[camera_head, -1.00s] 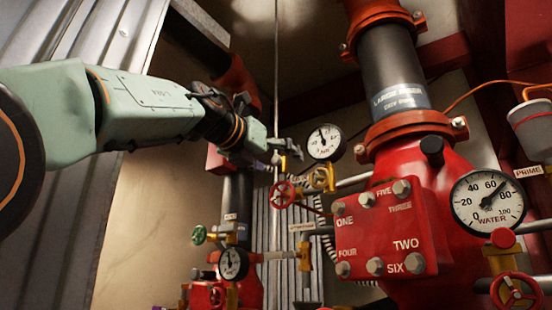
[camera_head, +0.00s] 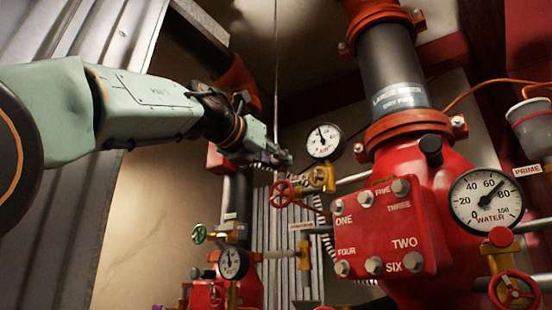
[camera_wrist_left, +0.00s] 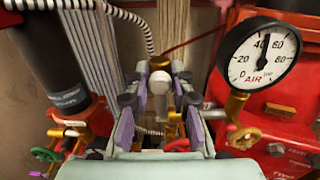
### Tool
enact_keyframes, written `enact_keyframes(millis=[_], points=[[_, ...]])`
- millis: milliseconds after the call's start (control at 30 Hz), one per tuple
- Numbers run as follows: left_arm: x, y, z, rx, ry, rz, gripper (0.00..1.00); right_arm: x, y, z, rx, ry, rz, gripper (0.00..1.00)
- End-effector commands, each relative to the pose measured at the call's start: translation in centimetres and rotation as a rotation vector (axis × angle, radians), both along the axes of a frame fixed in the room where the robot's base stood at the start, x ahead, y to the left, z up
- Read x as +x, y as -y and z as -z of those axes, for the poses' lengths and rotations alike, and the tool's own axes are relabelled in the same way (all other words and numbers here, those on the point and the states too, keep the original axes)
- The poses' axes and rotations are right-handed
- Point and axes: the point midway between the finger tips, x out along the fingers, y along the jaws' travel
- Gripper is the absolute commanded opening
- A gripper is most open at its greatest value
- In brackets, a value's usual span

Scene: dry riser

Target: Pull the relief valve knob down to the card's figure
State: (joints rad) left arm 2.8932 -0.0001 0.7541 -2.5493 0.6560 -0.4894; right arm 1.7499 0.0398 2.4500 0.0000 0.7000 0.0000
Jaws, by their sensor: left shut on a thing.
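My left gripper (camera_head: 280,158) is in the middle of the head view, just left of the air gauge (camera_head: 323,142). In the left wrist view its two fingers (camera_wrist_left: 158,100) are shut on a pale, round-topped knob (camera_wrist_left: 158,82) that stands between them. The fingers and arm hide the knob in the head view. The air gauge also shows in the left wrist view (camera_wrist_left: 258,55), its needle pointing nearly straight up, a little past 40. I cannot make out the card or its figure. My right gripper is not in view.
A red handwheel (camera_head: 282,194) and brass fittings (camera_head: 318,180) sit close below the gripper. The big red valve body (camera_head: 390,235) and water gauge (camera_head: 487,200) fill the right. Corrugated metal (camera_head: 60,220) stands at the left.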

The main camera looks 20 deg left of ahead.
Motion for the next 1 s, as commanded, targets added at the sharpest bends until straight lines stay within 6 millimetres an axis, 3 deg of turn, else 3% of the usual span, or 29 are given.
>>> enact_keyframes(millis=[1000], points=[[-1.1,-0.3,0.2,0.002,-0.006,0.002,0.00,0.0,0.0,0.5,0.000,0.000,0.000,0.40]])
